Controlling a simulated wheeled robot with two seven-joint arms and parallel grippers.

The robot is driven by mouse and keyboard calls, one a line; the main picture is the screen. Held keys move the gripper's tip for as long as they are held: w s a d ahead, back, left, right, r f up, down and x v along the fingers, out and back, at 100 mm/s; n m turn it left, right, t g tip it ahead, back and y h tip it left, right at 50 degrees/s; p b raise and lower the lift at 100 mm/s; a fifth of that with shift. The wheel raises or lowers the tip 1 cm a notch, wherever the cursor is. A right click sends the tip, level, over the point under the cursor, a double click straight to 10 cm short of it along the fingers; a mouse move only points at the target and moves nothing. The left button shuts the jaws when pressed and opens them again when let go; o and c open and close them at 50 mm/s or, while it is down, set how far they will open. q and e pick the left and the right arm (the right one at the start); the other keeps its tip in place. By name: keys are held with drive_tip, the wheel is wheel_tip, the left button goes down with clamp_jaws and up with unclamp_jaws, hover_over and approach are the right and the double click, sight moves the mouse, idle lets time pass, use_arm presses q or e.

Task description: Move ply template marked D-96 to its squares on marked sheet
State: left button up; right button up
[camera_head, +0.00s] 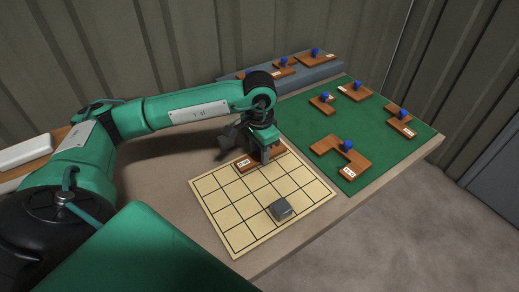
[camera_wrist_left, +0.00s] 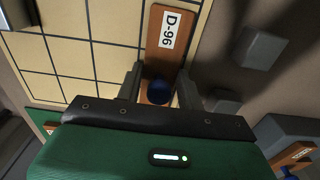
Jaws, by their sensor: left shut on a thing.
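The brown ply template marked D-96 (camera_head: 246,163) is at the back edge of the marked sheet (camera_head: 222,220), a pale yellow board with a black grid. In the left wrist view its white label (camera_wrist_left: 168,30) is readable, and the blue knob (camera_wrist_left: 159,91) sits between the fingers. My left gripper (camera_head: 266,153) is shut on the knob, over the sheet's back part. It also shows in the left wrist view (camera_wrist_left: 158,88). I cannot tell whether the template touches the sheet. The gripper hides part of it. My right gripper is not in view.
A grey block (camera_head: 281,208) sits on the sheet's front right squares. Dark grey blocks (camera_head: 228,138) stand behind the sheet. A green mat (camera_head: 300,130) at right holds several other knobbed templates (camera_head: 345,153). A grey ledge (camera_head: 300,77) behind holds more. Bare bench lies left of the sheet.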

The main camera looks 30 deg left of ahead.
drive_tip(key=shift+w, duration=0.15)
use_arm(q)
drive_tip(key=o, duration=1)
drive_tip(key=shift+r, duration=0.15)
wheel_tip(320, 180, up, 3)
drive_tip(key=shift+r, duration=0.1)
wheel_tip(320, 180, up, 8)
drive_tip(key=shift+f, duration=0.1)
drive_tip(key=shift+r, duration=0.45)
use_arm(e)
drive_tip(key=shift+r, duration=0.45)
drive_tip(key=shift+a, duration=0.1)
